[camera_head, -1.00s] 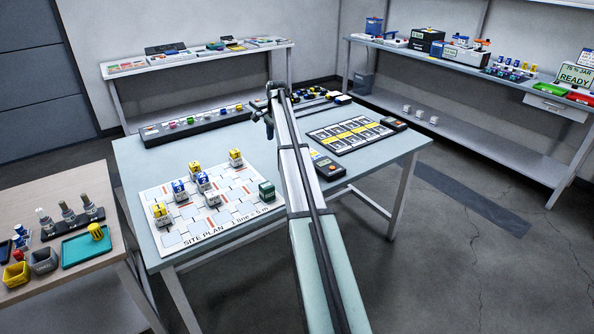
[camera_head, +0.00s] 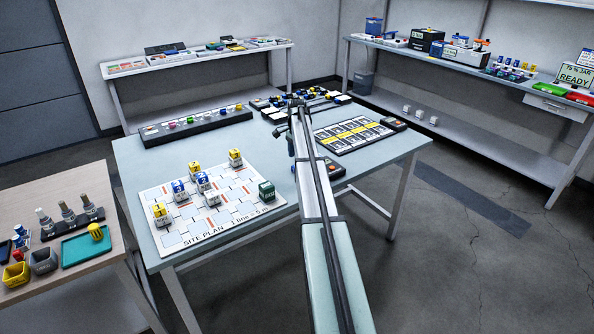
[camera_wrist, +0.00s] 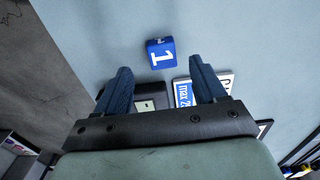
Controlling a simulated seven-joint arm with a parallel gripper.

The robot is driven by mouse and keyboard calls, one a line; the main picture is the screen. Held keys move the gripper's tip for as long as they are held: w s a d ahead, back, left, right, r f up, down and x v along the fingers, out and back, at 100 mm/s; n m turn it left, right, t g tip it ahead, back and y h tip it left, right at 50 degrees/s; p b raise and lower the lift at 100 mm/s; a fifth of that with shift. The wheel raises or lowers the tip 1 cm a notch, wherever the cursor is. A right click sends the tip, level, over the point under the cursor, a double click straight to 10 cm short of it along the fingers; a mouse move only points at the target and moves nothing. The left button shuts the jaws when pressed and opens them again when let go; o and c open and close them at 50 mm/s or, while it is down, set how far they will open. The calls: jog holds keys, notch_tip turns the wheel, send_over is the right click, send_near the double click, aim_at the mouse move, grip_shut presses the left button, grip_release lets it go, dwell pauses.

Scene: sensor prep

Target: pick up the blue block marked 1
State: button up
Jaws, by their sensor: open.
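In the wrist view, a dark item (camera_wrist: 150,103) and a white-and-blue card (camera_wrist: 184,93) lie near the fingers. In the head view, a site plan board (camera_head: 222,213) with several small blocks is left of my arm, and a black-and-yellow panel (camera_head: 353,134) is right.

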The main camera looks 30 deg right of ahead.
jog(key=shift+w+d+f, duration=0.1)
jog(key=shift+w+f, duration=0.05)
jog(key=shift+f, duration=2.6)
jog(key=shift+c, duration=0.2)
jog(key=c, duration=1.1)
jog(key=shift+r, duration=0.1)
